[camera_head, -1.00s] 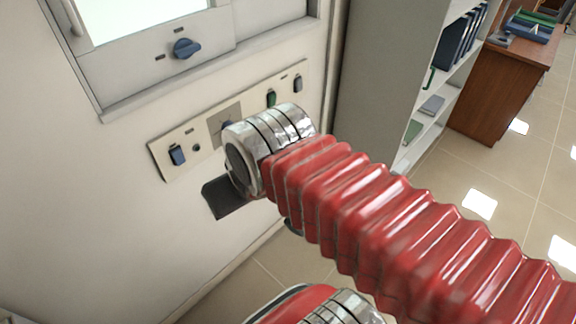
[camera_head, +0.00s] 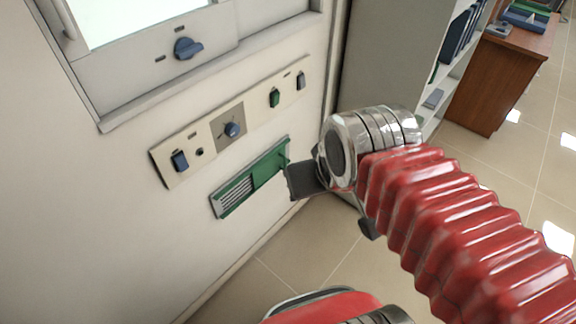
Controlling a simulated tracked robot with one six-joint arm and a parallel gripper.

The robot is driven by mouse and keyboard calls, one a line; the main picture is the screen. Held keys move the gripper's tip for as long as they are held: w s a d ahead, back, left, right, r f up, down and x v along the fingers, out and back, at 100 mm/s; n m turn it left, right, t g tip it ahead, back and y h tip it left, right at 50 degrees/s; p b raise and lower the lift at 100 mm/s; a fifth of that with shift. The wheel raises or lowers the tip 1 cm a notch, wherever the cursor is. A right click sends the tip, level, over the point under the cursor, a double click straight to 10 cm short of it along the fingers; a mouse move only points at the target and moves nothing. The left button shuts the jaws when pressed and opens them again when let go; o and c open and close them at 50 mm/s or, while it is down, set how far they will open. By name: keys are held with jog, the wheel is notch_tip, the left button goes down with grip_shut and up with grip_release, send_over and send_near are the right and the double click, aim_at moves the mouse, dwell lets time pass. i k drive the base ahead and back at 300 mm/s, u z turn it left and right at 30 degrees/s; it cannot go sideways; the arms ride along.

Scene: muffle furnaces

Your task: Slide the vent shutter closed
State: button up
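The vent (camera_head: 219,208) is a green-framed strip low on the pale furnace wall. Pale louvre slats (camera_head: 230,196) show at its left end. A solid green shutter plate (camera_head: 268,166) covers its right part, with a small green projection near the right end. My gripper (camera_head: 302,181) is a dark shape at the end of the arm, just right of the vent's right end. I cannot tell whether it touches the shutter. Its fingers are not clear, and my arm's metal wrist hides part of it.
Above the vent runs a control panel (camera_head: 190,163) with a blue switch (camera_head: 179,160), a round blue knob (camera_head: 232,129) and a green switch (camera_head: 274,98). Another blue knob (camera_head: 187,48) sits under the window. A shelf (camera_head: 385,70) and wooden desk (camera_head: 500,75) stand to the right.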

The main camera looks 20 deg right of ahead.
aim_at(259, 175)
jog(key=u, duration=0.45)
jog(key=k, duration=1.35)
jog(key=u, duration=0.3)
jog(key=i, duration=1.35)
jog(key=z, duration=0.3)
jog(key=i, duration=0.85)
jog(key=z, duration=0.05)
